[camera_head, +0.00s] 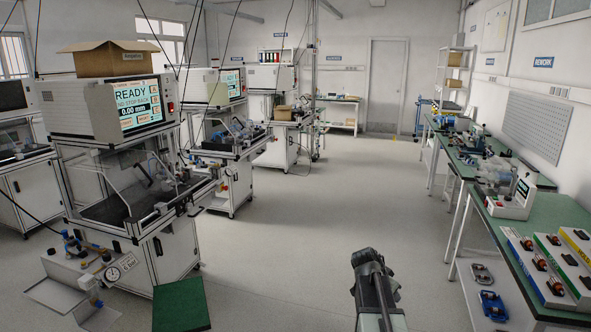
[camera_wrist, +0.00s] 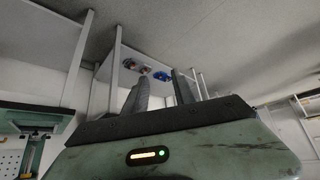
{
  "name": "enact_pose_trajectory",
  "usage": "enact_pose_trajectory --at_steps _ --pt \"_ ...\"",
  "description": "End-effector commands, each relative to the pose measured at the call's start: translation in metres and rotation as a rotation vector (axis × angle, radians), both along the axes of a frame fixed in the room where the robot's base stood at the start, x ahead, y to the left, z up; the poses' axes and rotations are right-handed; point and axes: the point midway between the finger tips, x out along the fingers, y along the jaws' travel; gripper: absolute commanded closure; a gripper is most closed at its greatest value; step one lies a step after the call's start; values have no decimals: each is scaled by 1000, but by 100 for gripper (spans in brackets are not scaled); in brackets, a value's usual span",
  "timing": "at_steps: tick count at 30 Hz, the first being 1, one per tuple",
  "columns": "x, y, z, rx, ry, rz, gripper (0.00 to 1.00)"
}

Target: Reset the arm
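My arm (camera_head: 376,300) rises from the bottom edge of the head view, right of the middle, with its dark end folded upward over bare floor. In the wrist view, my gripper (camera_wrist: 161,82) shows two dark ridged fingers standing apart with a clear gap between them. Nothing is held in the gap. The wrist picture is turned over, with the floor at the top and the bench at the left. No object touches the gripper. I cannot make out the fingers clearly in the head view.
A test machine (camera_head: 130,190) and a green box (camera_head: 181,305) stand at the left. The grey aisle (camera_head: 320,210) ahead is clear.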

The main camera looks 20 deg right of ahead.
Motion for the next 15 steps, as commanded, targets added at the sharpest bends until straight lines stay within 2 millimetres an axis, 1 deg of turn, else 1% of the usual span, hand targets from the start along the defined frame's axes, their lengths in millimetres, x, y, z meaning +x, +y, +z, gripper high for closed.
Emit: enact_pose_trajectory --at_steps 1,2,3,5,6,8,9,11,12,13,15 --pt "7 48 -4 30 26 84 68" --pt "9 74 -7 51 46 133 68" --pt "11 109 -11 77 74 204 68" --pt "9 162 -18 120 122 314 68" --pt "4 197 -22 149 159 394 68" --pt "-9 246 -28 198 220 522 68" --pt "-21 276 -32 231 265 610 68" --pt "-44 311 -37 291 336 749 68" --pt "-65 324 -40 341 389 847 68" --pt "-76 332 -42 374 422 919 68" --pt "-89 344 -43 418 476 1051 68"
